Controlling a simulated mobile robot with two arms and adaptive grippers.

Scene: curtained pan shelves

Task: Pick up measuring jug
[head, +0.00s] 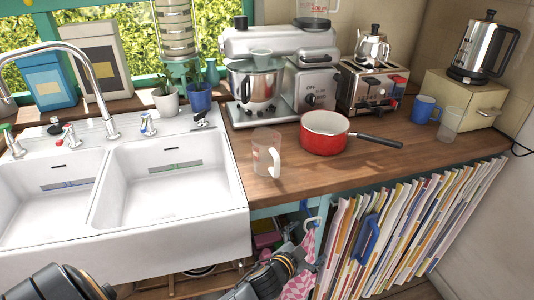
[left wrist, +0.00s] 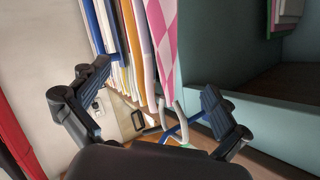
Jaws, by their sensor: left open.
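The measuring jug (head: 266,153) is clear with red markings and a pale handle on its right side. It stands upright on the wooden counter, near the front edge, between the sink and the red pan. My left gripper (head: 306,252) is below the counter's front edge, lower and to the right of the jug and apart from it. In the left wrist view its two blue-padded fingers (left wrist: 155,85) are spread with nothing held between them. The jug does not show in the left wrist view. My right gripper is not in view.
A red pan (head: 325,132) stands right of the jug, its handle pointing right. A stand mixer (head: 258,85) is behind. The white double sink (head: 165,190) is left. Below the counter hang a striped curtain (head: 410,230), hooks and a pink checked cloth (head: 300,282), also in the left wrist view (left wrist: 160,40).

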